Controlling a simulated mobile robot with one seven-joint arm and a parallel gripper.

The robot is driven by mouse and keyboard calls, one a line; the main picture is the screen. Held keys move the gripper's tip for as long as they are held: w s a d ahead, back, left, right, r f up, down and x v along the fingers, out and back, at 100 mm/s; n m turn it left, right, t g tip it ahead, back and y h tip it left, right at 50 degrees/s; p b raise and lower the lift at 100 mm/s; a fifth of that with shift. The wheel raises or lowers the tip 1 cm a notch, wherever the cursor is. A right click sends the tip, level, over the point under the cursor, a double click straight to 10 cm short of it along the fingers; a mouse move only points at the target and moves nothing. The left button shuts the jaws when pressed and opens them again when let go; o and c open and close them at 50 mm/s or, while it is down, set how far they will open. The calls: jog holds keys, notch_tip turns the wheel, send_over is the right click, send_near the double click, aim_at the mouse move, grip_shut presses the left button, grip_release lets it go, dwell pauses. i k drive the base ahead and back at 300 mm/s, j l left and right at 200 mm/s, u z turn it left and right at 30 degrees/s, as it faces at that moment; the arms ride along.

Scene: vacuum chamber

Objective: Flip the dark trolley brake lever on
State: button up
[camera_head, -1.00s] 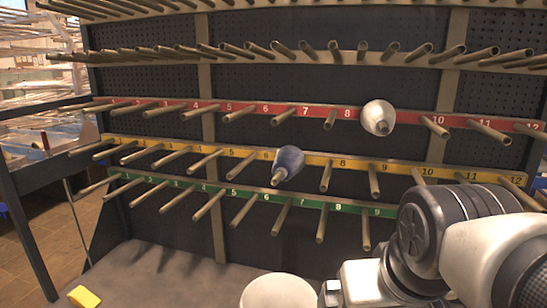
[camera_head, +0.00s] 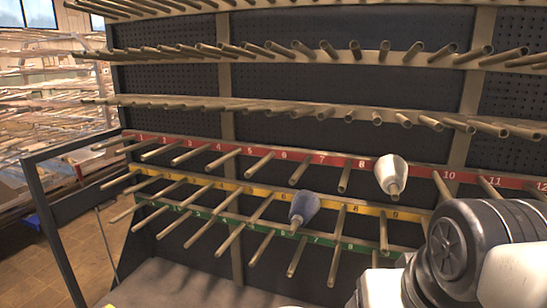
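I see no brake lever that I can make out. A large rack with dark perforated panels (camera_head: 350,85) and rows of pegs fills the view; I cannot tell whether it is the dark trolley. A dark metal frame (camera_head: 52,235) stands at its left side. My arm shows at the lower right, in front of the rack. My gripper is not in view.
A white bulb-shaped piece (camera_head: 391,174) sits on a peg by the red numbered strip (camera_head: 228,148). A blue one (camera_head: 304,207) hangs by the yellow strip (camera_head: 262,192). Tiled floor (camera_head: 35,272) shows at the lower left, with shelving (camera_head: 45,95) behind.

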aim_at(77, 166)
jog(key=i+j, duration=0.1)
jog(key=j, duration=0.5)
jog(key=j+u, duration=0.1)
jog(key=j, duration=0.55)
jog(key=i+j, duration=0.15)
jog(key=j, duration=0.45)
jog(key=i+j+u, duration=0.15)
jog(key=j, duration=0.5)
jog(key=i+j, duration=0.1)
jog(key=j, duration=0.5)
jog(key=i+j+u, duration=0.1)
jog(key=j, duration=0.5)
jog(key=i+j, duration=0.2)
jog(key=j, duration=0.4)
jog(key=i+j+u, duration=0.1)
jog(key=j, duration=0.5)
jog(key=i+j, duration=0.1)
jog(key=j, duration=0.75)
jog(key=i+j, duration=0.15)
jog(key=j, duration=0.3)
jog(key=i+j, duration=0.1)
jog(key=j, duration=0.3)
jog(key=i+j, duration=0.35)
jog(key=i, duration=0.15)
jog(key=i+j, duration=0.35)
jog(key=i, duration=0.2)
